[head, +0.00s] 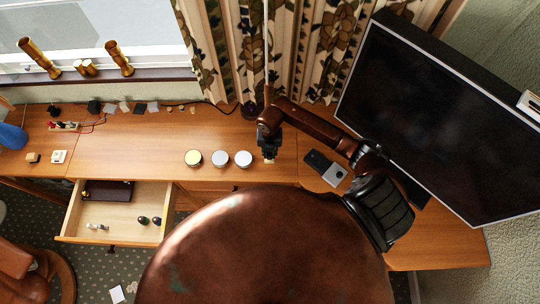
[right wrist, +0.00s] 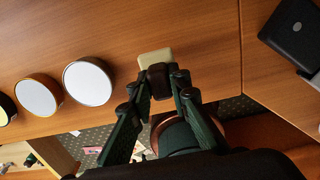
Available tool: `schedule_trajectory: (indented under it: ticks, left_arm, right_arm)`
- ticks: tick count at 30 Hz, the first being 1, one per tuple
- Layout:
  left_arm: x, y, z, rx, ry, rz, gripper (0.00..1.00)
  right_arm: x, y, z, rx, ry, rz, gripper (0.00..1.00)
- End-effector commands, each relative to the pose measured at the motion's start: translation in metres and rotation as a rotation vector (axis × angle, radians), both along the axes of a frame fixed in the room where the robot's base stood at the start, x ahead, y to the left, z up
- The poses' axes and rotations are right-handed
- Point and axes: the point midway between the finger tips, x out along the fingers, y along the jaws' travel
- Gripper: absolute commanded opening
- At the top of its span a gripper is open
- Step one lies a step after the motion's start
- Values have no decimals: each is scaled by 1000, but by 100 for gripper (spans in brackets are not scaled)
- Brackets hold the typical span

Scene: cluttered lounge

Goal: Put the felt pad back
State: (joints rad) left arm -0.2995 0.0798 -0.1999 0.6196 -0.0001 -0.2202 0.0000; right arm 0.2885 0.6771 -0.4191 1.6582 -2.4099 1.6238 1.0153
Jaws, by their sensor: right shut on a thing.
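A small cream pad, which looks like the felt pad (right wrist: 155,58), shows at the tips of my right gripper (right wrist: 166,80) in the right wrist view. The gripper is shut on it, and dark fingertips hide its near part. In the head view the pad (head: 270,161) shows as a pale spot just below my right gripper (head: 268,150), over the desk right of three round tins. I cannot tell whether the pad touches the desktop. My left gripper is not in view.
Three round tins (head: 220,158) stand on the desk (head: 130,145). A phone (head: 317,159) and a grey-white device (head: 334,174) lie at right, by a large monitor (head: 440,120). An open drawer (head: 115,222) holds a dark box and small items. Small squares (head: 140,108) lie along the back.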

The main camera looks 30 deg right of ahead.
Motion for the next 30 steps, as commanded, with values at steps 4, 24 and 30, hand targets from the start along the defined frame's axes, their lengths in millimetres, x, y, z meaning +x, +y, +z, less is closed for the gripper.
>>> schedule_trajectory:
  ticks: [4, 24, 30]
  left_arm:
    - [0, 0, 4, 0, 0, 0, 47]
    - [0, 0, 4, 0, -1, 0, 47]
    - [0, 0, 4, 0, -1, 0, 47]
  right_arm:
    - [1, -2, -19, 2, 5, -3, 0]
    - [2, -3, -38, -1, 1, 0, 26]
    - [2, -2, -38, -1, 1, 0, 34]
